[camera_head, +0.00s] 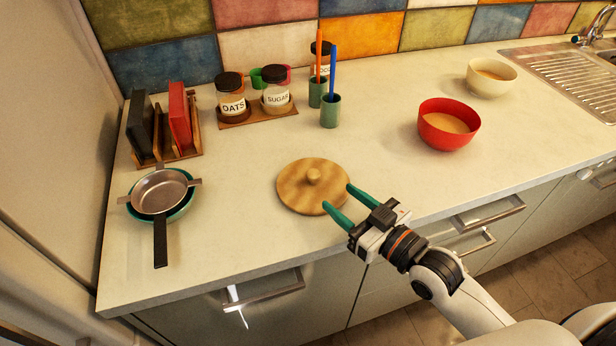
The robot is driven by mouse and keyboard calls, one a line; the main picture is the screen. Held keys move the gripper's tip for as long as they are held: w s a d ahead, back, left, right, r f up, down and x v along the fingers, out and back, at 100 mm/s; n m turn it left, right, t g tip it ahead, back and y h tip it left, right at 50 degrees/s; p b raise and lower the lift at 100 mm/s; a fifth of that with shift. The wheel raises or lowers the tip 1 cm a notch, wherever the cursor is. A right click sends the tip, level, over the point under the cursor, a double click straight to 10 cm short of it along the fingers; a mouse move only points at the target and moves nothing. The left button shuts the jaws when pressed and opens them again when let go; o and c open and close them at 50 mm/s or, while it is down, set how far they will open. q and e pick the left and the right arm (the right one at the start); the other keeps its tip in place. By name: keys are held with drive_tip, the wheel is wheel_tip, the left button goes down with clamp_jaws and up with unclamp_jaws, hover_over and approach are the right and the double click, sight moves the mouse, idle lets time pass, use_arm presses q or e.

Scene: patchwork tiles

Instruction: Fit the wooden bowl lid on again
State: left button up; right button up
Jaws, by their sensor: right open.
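The wooden lid (296,194), round with a knob (313,176) on top, lies flat on the counter near its front edge. My right gripper (337,199) is open, its two green fingers at the right and front rim of the lid. Whether the fingers touch the lid I cannot tell. A red bowl (433,134) with tan contents stands uncovered to the right. A cream bowl (476,85) with similar contents stands uncovered farther back right. Neither bowl is clearly wooden. My left gripper is not in view.
Pans (160,193) lie at the left, below a rack (171,153) of books or boards. Jars (233,108) on a wooden tray (262,118) and green cups (331,112) with tall sticks stand at the back. A sink (563,69) is far right. Counter between lid and red bowl is clear.

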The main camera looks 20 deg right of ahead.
sight(318, 178)
drive_tip(key=x, duration=0.3)
drive_tip(key=shift+w+a, duration=0.15)
drive_tip(key=shift+w, duration=0.25)
drive_tip(key=shift+w+a+r+p, duration=0.1)
drive_tip(key=shift+w+a+p, duration=0.1)
drive_tip(key=shift+w+p, duration=0.3)
drive_tip(key=x, duration=0.3)
drive_tip(key=shift+w+a+r, duration=0.1)
drive_tip(key=shift+w+r, duration=0.1)
drive_tip(key=shift+w, duration=0.1)
drive_tip(key=shift+w+a+f+p, duration=0.2)
drive_tip(key=shift+w+p, duration=0.1)
drive_tip(key=shift+w, duration=0.1)
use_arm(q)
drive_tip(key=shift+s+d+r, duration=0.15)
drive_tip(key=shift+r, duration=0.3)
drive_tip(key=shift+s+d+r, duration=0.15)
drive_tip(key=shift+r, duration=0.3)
use_arm(e)
drive_tip(key=shift+r, duration=0.1)
drive_tip(key=shift+c, duration=0.2)
